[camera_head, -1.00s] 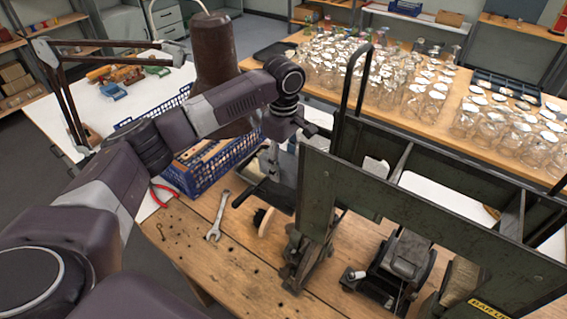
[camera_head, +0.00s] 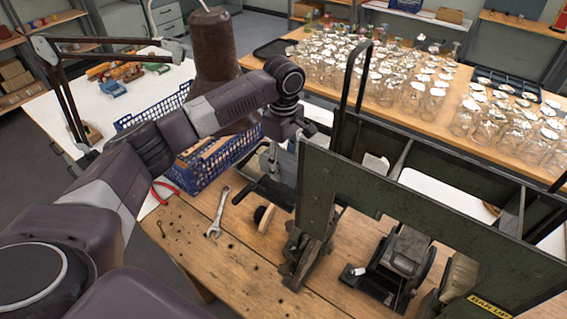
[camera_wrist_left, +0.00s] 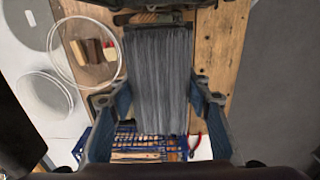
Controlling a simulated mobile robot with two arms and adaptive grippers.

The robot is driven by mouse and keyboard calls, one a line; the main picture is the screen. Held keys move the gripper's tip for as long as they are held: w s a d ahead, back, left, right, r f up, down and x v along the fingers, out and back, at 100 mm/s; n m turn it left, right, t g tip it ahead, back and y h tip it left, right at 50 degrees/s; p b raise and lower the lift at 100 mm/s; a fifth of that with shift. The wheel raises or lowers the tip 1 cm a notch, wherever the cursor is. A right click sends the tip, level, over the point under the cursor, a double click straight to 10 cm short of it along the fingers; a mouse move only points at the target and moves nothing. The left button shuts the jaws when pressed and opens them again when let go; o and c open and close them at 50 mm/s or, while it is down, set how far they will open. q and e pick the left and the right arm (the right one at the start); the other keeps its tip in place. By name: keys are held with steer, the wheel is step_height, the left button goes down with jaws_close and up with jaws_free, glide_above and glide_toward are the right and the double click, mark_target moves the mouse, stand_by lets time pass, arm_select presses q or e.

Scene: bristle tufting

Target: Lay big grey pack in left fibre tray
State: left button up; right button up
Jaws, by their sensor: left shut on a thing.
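The big grey pack (camera_wrist_left: 155,80) is a wide bundle of straight grey fibres, seen in the left wrist view between two blue fingers. My left gripper (camera_wrist_left: 156,100) is shut on it. In the head view my left wrist is above the bench, beside the green machine (camera_head: 345,190), and the pack is mostly hidden there behind the arm and the machine. White surfaces show behind the green front plate, but I cannot tell which is the left fibre tray. My right gripper is not in view.
A blue crate (camera_head: 205,178) stands left of the machine. A wrench (camera_head: 218,212), red-handled pliers (camera_head: 162,192) and a round wooden brush (camera_head: 264,217) lie on the bench. A tall black handle (camera_head: 349,85) rises near the gripper. Many glass jars (camera_head: 410,97) fill the rear table.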

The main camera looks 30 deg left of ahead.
arm_select(q)
steer(key=shift+f, duration=0.25)
stand_by(0.5)
steer(key=shift+f, duration=0.55)
stand_by(0.4)
steer(key=o, duration=1.6)
steer(key=shift+r, duration=4.05)
steer(key=shift+s+f, duration=0.1)
